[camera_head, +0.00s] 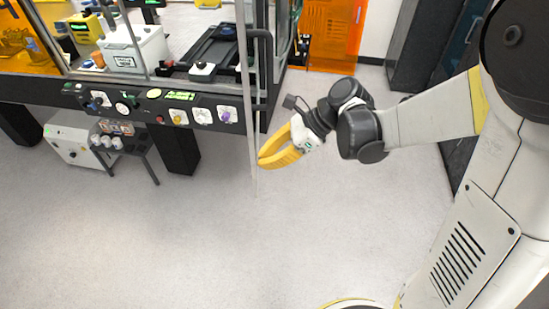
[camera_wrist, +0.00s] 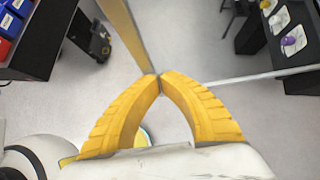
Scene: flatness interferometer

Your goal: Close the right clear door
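The right clear door appears in the head view as a pale upright frame edge (camera_head: 249,110), swung out from the dark enclosure and seen almost edge-on. Its clear pane is hard to make out. My yellow gripper (camera_head: 261,160) is just right of the lower part of this edge, with its tips close to it. In the wrist view the fingertips (camera_wrist: 160,77) meet, and a thin pale strip (camera_wrist: 240,77), likely the door's edge, runs right from them. A tan bar (camera_wrist: 127,37) runs up and left from the tips. I cannot tell whether the fingers touch the door.
The enclosure's front control panel (camera_head: 150,107) carries several knobs and buttons. A white box (camera_head: 134,50) and a dark stage (camera_head: 210,55) are inside. A small side table (camera_head: 128,136) stands below. An orange panel (camera_head: 335,35) is behind. The floor (camera_head: 190,230) in front is clear.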

